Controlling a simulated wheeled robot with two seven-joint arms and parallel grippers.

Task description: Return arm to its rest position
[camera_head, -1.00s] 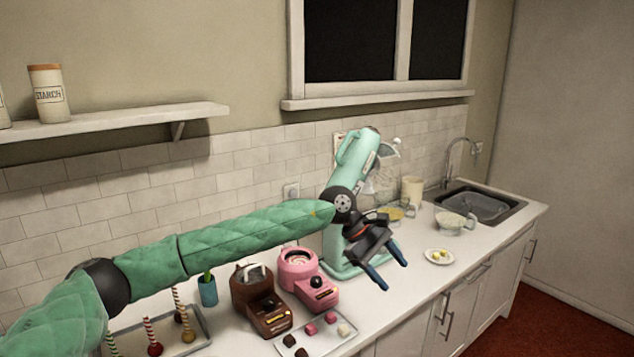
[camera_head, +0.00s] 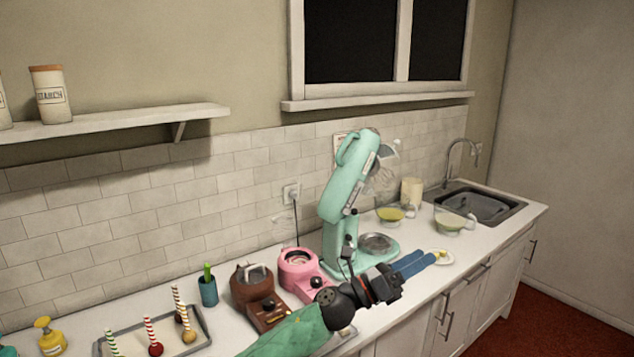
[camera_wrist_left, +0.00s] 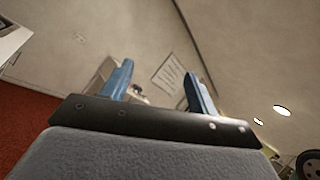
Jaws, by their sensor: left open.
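My left arm comes in low from the bottom of the head view, in a green quilted sleeve. My left gripper (camera_head: 418,264) is over the front part of the counter, in front of the mint stand mixer (camera_head: 345,190) with its head tilted up. My right gripper is not in view.
A pink melting pot (camera_head: 298,262) and a brown one (camera_head: 252,288) stand left of the mixer. A tray (camera_head: 208,330) holds several striped sticks. Glass bowls (camera_head: 450,221) and the sink (camera_head: 482,206) are at the right.

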